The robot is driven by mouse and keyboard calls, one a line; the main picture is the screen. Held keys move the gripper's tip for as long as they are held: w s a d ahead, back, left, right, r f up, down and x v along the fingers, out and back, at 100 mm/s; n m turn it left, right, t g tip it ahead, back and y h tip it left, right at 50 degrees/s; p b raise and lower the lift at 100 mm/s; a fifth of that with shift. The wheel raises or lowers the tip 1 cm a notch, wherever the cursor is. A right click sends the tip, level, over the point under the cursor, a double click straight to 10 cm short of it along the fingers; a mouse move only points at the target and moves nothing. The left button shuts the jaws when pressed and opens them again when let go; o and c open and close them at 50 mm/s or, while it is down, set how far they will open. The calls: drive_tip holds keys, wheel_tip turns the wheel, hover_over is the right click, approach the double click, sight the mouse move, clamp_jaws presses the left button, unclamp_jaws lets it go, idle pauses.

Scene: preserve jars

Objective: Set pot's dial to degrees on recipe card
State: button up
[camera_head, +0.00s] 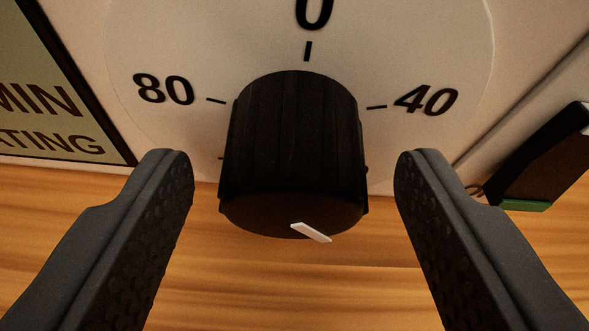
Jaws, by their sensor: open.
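The pot's black ribbed dial (292,150) sticks out from a white round scale plate (210,45) in the middle of the view. The scale shows 0 at the top, 80 at the left and 40 at the right; its lower part is hidden. A white pointer mark (311,233) is on the dial's front face, low and slightly right of the middle, slanting down to the right. My gripper (292,175) is open, with one finger on each side of the dial and a visible gap on both sides. The recipe card is not identifiable in this view.
A greenish display panel (45,95) with partly cut-off words "MIN" and "TING" is at the left. A black switch or lever (540,155) with a green lower edge is at the right. A wooden surface (290,285) lies below the dial.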

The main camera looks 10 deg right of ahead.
drive_tip(key=c, duration=1)
drive_tip(key=shift+f+b, duration=0.1)
drive_tip(key=shift+b, duration=0.8)
drive_tip(key=m+y+b, duration=0.1)
drive_tip(key=b, duration=0.4)
drive_tip(key=shift+d+f+m, duration=0.1)
drive_tip(key=shift+f+m, duration=0.05)
drive_tip(key=shift+m, duration=0.25)
drive_tip(key=m+y+b, duration=0.1)
drive_tip(key=b, duration=0.4)
drive_tip(key=m+y+b, duration=0.1)
drive_tip(key=m+b, duration=0.1)
drive_tip(key=b, duration=0.3)
drive_tip(key=shift+d+f+m+t+y+b, duration=0.2)
drive_tip(key=shift+m+t+y+b, duration=0.1)
drive_tip(key=shift+y+b, duration=0.1)
drive_tip(key=m+y+b, duration=0.1)
drive_tip(key=m+b, duration=0.1)
drive_tip(key=b, duration=0.3)
drive_tip(key=m+t+y+b, duration=0.1)
drive_tip(key=m+b, duration=0.1)
drive_tip(key=b, duration=0.3)
drive_tip(key=shift+b, duration=0.3)
drive_tip(key=shift+d+m, duration=0.1)
drive_tip(key=shift+m, duration=0.2)
